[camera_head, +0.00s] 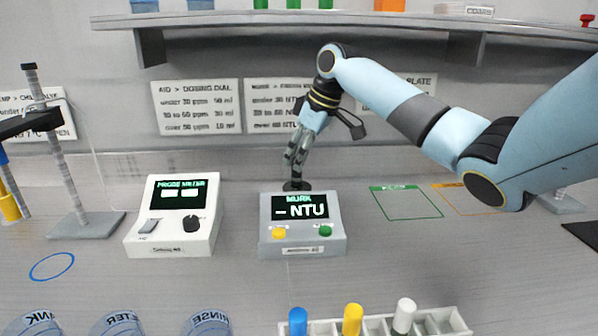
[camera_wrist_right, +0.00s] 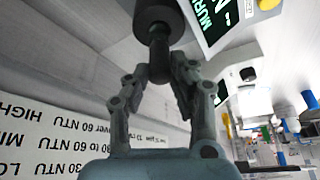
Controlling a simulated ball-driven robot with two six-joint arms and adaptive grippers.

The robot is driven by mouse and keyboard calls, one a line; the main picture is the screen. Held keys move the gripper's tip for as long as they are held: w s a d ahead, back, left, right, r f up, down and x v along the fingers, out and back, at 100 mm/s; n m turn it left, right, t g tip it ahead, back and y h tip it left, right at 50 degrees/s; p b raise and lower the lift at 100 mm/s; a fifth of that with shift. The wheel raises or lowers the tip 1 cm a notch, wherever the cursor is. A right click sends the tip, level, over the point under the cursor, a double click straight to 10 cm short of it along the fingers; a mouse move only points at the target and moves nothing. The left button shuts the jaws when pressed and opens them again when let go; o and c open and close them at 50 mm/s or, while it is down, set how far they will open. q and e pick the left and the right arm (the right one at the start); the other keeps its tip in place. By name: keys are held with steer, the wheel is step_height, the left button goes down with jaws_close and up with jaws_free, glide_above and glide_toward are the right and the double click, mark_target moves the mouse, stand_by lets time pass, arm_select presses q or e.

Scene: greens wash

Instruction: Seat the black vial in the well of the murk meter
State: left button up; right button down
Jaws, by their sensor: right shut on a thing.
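The murk meter (camera_head: 265,245) is a grey box with an "NTU" display, a yellow button and a green button. A wider black collar, seemingly its well (camera_head: 296,186), sits at its back edge. My right gripper (camera_head: 295,160) points down just above that collar. In the right wrist view its fingertips (camera_wrist_right: 160,75) are shut on the narrow black vial (camera_wrist_right: 159,68), which lines up with the wider black collar (camera_wrist_right: 155,20). The vial's lower end is hidden, so I cannot tell how deep it sits. My left gripper is in neither view.
A white probe meter (camera_head: 140,240) stands to the left, beside a rod stand (camera_head: 85,225). A white rack (camera_head: 450,318) with blue-, yellow- and white-capped vials is at the front. Several round blue-rimmed containers stand front left. A shelf (camera_head: 240,18) overhangs the back.

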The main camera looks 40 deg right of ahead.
mark_target(299, 187)
steer(key=shift+f, duration=2.05)
steer(key=shift+s+f, duration=0.1)
steer(key=c, duration=1.4)
jaws_free()
steer(key=v, duration=1.2)
